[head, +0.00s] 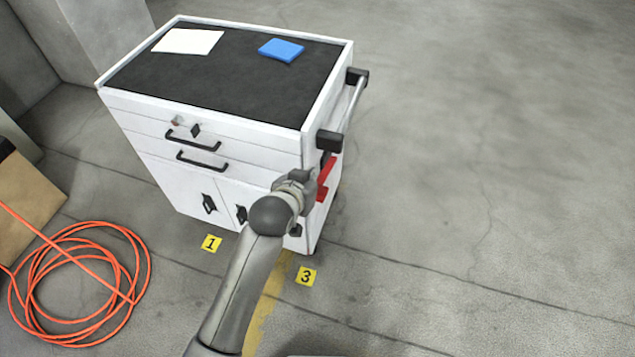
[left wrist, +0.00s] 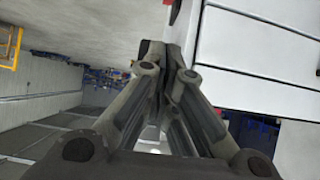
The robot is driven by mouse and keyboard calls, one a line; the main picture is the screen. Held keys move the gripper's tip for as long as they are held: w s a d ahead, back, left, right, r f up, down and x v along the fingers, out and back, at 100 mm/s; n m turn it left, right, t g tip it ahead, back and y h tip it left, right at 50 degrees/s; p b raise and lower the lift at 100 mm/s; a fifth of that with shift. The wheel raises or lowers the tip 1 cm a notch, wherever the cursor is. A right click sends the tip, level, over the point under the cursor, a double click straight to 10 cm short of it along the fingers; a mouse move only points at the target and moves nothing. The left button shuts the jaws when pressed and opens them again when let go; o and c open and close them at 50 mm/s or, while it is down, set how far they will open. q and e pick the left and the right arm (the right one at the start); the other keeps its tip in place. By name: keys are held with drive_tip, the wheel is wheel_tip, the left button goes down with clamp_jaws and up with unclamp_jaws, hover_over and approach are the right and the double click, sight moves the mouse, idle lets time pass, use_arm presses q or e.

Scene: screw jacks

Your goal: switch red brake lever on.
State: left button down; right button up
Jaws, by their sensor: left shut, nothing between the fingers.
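The red brake lever (head: 325,178) is on the right side of the white cart, low near its front corner, below the push handle. My left gripper (head: 306,184) is at that corner, just left of the lever in the head view and partly in front of it. I cannot tell whether they touch. In the left wrist view the fingers (left wrist: 164,58) are shut and empty. A small red piece (left wrist: 174,12), apparently the lever, shows just beyond the fingertips at the top edge. My right gripper is not in view.
The white cart (head: 240,155) has drawers, doors and a side push handle (head: 348,105). A white sheet (head: 188,41) and a blue pad (head: 281,50) lie on its black top. An orange hose (head: 80,285) is coiled on the floor at left. Floor at right is clear.

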use_arm(q)
drive_tip(key=shift+w+f, duration=0.1)
drive_tip(key=shift+w, duration=0.05)
hover_over(320, 189)
drive_tip(key=f, duration=0.3)
drive_tip(key=w+f, duration=0.1)
drive_tip(key=f, duration=0.1)
drive_tip(key=shift+f+b, duration=0.3)
drive_tip(key=shift+s+f, duration=0.2)
drive_tip(key=shift+f, duration=0.4)
drive_tip(key=shift+s+f, duration=0.2)
drive_tip(key=shift+f, duration=0.4)
drive_tip(key=shift+s+a+f, duration=0.2)
drive_tip(key=shift+s+f, duration=0.1)
drive_tip(key=shift+f, duration=0.45)
drive_tip(key=shift+f, duration=0.1)
